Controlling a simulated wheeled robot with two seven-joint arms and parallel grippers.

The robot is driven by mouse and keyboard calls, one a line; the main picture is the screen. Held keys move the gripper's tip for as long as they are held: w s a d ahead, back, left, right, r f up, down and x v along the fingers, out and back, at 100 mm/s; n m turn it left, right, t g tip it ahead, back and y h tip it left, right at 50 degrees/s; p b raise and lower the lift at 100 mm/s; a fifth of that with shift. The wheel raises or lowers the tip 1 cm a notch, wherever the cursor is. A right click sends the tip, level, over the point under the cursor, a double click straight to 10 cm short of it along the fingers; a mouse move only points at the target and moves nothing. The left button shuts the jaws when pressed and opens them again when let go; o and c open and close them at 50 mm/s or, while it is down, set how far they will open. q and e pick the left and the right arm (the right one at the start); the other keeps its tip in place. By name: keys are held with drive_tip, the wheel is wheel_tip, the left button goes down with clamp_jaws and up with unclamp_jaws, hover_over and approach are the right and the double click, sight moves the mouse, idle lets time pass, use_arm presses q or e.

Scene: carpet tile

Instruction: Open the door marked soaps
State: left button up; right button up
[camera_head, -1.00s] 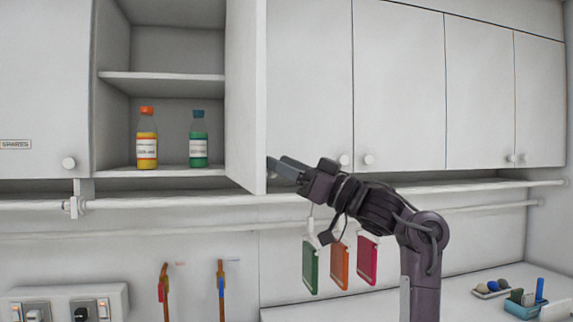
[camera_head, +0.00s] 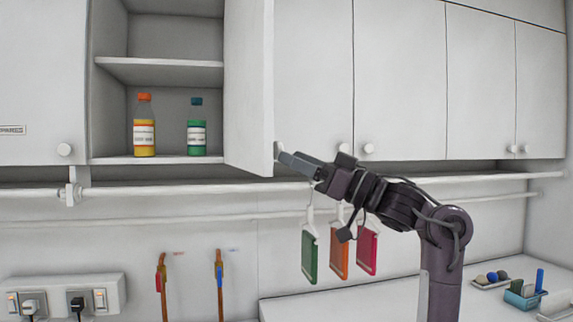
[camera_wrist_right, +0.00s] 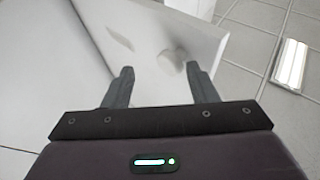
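The open cupboard door (camera_head: 248,90) stands swung out to the right of the open compartment. Its outer face is mostly hidden in the head view, and no "soaps" marking is readable. A small pale knob (camera_head: 279,150) shows at its lower free edge. My right gripper (camera_head: 285,160) is beside that knob, on the outer side of the door. In the right wrist view the gripper (camera_wrist_right: 160,88) has its fingers apart with nothing visible held between them. The white door panel (camera_wrist_right: 140,35) lies just beyond the fingertips. My left gripper is not in view.
A yellow bottle (camera_head: 144,130) and a green bottle (camera_head: 197,130) stand in the open compartment. Closed doors (camera_head: 400,80) flank it. A rail (camera_head: 420,184) runs below, with green (camera_head: 309,257), orange (camera_head: 339,250) and red (camera_head: 367,250) boards hanging under my arm.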

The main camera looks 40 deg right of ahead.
drive_tip(key=v, duration=0.1)
drive_tip(key=b+v, duration=0.1)
drive_tip(key=v, duration=0.2)
drive_tip(key=shift+s+a+r+b, duration=0.1)
drive_tip(key=shift+s+r+b, duration=0.15)
drive_tip(key=shift+s, duration=0.25)
drive_tip(key=shift+f, duration=0.1)
